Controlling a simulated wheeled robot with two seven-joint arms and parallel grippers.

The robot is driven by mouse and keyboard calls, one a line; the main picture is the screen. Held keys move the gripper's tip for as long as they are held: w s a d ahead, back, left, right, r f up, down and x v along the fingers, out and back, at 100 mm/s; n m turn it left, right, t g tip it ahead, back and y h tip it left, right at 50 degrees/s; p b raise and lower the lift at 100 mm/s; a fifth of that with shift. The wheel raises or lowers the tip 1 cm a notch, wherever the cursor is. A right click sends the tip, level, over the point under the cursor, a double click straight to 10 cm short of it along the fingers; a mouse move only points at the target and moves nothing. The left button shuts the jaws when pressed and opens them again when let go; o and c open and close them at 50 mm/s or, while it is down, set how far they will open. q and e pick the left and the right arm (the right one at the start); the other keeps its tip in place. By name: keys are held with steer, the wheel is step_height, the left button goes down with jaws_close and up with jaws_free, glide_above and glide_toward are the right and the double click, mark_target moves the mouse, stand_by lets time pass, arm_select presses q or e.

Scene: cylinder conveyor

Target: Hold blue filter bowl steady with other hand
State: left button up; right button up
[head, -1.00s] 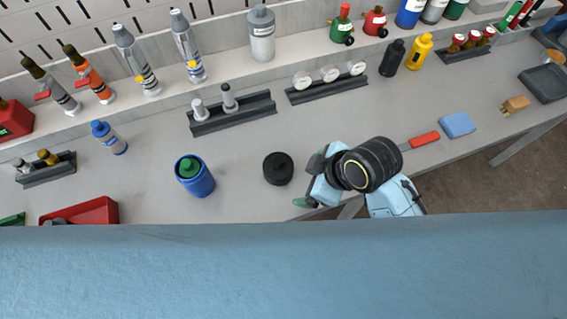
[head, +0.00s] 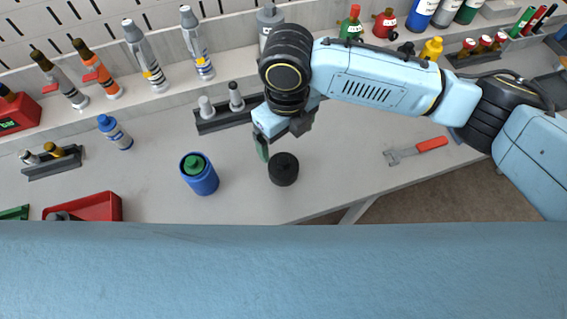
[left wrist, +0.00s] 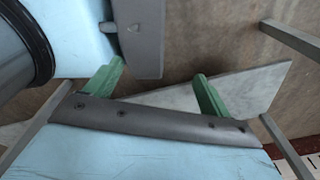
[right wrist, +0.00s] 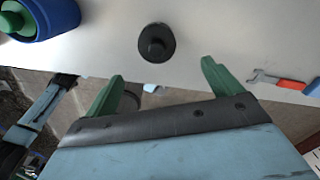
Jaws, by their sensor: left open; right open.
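The blue filter bowl (head: 200,178) stands upright on the grey bench with a green piece (head: 196,164) inside its top. It also shows at the upper left of the right wrist view (right wrist: 60,18). A black round cap (head: 284,169) sits on the bench to the right of the bowl and in the right wrist view (right wrist: 156,43). My right gripper (head: 263,147) is above the bench just beside the cap, apart from the bowl. Its green fingers (right wrist: 162,85) are spread and empty. My left gripper (left wrist: 160,85) is open and empty; the head view does not show it.
A grey rack with two fittings (head: 212,124) stands behind the cap. A wrench with a red handle (head: 432,144) lies to the right, near the bench's front edge. A red tray (head: 95,206) is at the lower left. The bench around the bowl is clear.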

mark_target(283, 160)
step_height(283, 160, down, 8)
steer(key=shift+r+b, duration=0.1)
steer(key=shift+b, duration=0.55)
steer(key=f, duration=0.2)
steer(key=f+b, duration=0.1)
steer(key=f, duration=0.1)
steer(key=shift+s+a+f, duration=0.1)
steer(key=shift+a, duration=0.25)
steer(key=shift+f, duration=0.5)
steer(key=c, duration=0.9)
steer(key=shift+c, duration=0.9)
arm_select(q)
steer(key=shift+a+f, duration=1.05)
steer(key=shift+f, duration=0.15)
